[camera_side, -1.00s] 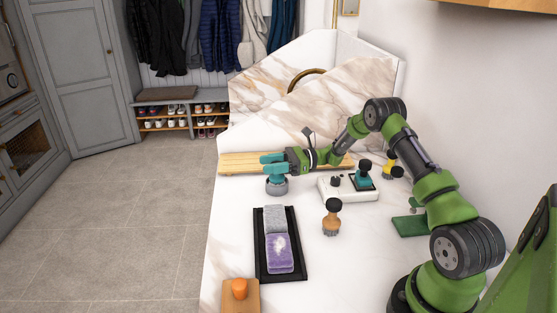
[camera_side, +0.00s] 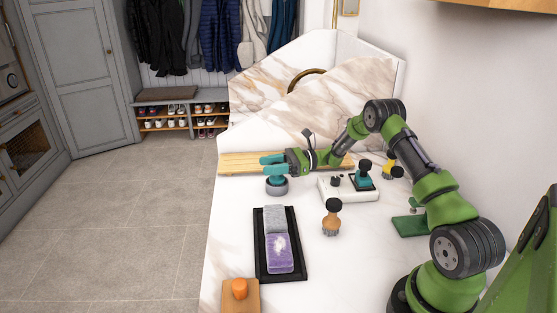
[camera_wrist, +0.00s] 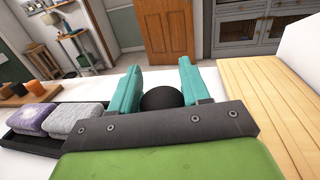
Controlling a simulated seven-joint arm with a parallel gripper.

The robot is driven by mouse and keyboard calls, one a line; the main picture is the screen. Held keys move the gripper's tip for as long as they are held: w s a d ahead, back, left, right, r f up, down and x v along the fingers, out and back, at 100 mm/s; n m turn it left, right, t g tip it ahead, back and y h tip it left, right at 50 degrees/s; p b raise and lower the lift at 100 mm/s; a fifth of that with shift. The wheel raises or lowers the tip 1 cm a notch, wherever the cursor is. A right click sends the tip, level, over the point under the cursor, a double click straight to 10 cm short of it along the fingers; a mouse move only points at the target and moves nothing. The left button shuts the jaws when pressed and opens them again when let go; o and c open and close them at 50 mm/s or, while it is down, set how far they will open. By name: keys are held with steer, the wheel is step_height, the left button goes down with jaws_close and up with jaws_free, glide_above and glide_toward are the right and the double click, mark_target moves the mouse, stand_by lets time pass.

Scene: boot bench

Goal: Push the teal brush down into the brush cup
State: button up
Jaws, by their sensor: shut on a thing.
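In the wrist view, a dark round knob (camera_wrist: 162,98) sits between my gripper's fingers (camera_wrist: 158,85).
A wooden slatted board (camera_side: 233,164) lies behind the cup. A black tray (camera_side: 263,262) with grey and purple pads is in front. A tan brush (camera_side: 332,220) stands to the right. A white holder (camera_side: 350,194) carries a dark-topped teal item (camera_side: 364,179).

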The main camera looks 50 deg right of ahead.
steer(key=o, duration=1.6)
steer(key=shift+r, duration=3.5)
steer(key=shift+f, duration=0.1)
